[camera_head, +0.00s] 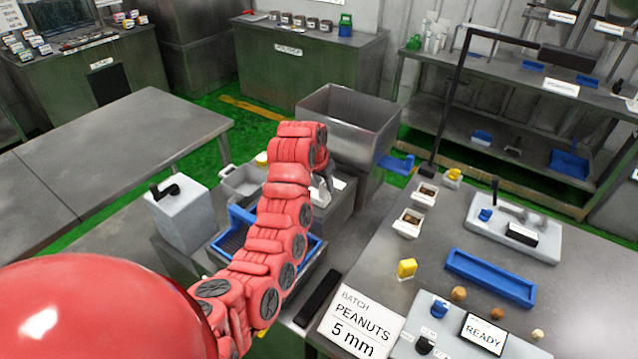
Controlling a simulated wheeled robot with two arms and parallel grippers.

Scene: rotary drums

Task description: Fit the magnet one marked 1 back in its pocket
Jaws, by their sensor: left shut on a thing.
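My left arm comes in from the lower left and bends over the grey machine (342,208) in the middle. My left gripper (322,190) is at its far end, mostly hidden behind the red arm links. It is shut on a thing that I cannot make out. I cannot pick out the magnet marked 1 or its pocket; the arm covers part of the machine. A blue tray (318,252) shows partly behind the arm. My right gripper is not in view.
A steel hopper (350,112) stands just behind the gripper. On the right table are a blue trough (490,277), a white fixture (512,228), a PEANUTS sign (361,322) and a READY sign (483,334). The left table (110,150) is clear.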

